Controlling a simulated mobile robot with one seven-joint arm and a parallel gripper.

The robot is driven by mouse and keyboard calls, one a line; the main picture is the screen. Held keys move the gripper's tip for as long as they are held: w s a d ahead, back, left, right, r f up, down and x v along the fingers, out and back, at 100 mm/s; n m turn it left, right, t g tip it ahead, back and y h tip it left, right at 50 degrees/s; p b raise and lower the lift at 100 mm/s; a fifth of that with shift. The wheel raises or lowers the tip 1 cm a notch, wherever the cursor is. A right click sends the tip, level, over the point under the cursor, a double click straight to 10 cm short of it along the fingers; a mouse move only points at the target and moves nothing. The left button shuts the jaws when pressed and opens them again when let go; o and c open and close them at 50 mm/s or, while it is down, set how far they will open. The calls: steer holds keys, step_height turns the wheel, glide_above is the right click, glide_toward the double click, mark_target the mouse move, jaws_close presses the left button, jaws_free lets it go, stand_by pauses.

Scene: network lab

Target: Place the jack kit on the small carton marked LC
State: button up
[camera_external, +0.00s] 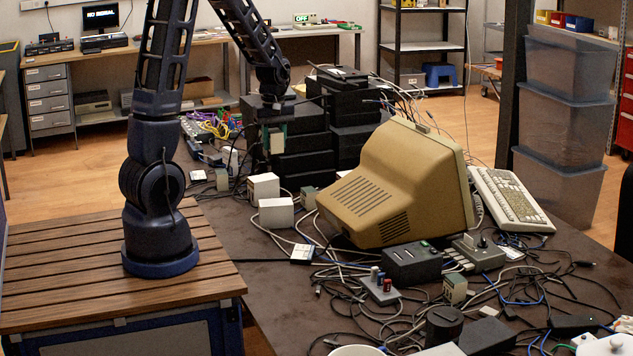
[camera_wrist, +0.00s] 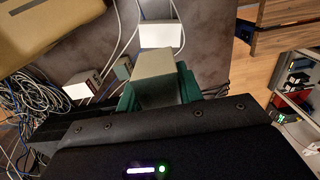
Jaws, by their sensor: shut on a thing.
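My gripper (camera_external: 277,118) hangs over the dark table in front of the stacked black equipment. It is shut on a small pale beige-and-green box, likely the jack kit (camera_external: 277,141), holding it above the table. In the wrist view the jack kit (camera_wrist: 155,73) fills the space between green parts at the fingers. Two small white cartons (camera_external: 263,187) (camera_external: 276,212) stand on the table below and nearer the external camera. The wrist view shows a white carton (camera_wrist: 160,34) just beyond the held box and another with a marked side (camera_wrist: 82,85). I cannot read LC on any.
A beige monitor (camera_external: 392,187) stands right of the cartons. Small green-grey boxes (camera_external: 308,196) (camera_external: 221,179) stand close to them. Black equipment (camera_external: 300,140) is stacked behind. Loose cables cover much of the table; a bare strip (camera_external: 225,215) runs along its left edge.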

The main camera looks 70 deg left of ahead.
mark_target(274, 151)
step_height(274, 151, down, 16)
steer(key=shift+r, duration=0.1)
stand_by(0.5)
steer(key=o, duration=1)
steer(key=shift+f, duration=0.2)
steer(key=shift+o, duration=0.2)
steer(key=shift+r, duration=0.1)
step_height(274, 151, up, 12)
steer(key=shift+r, duration=0.15)
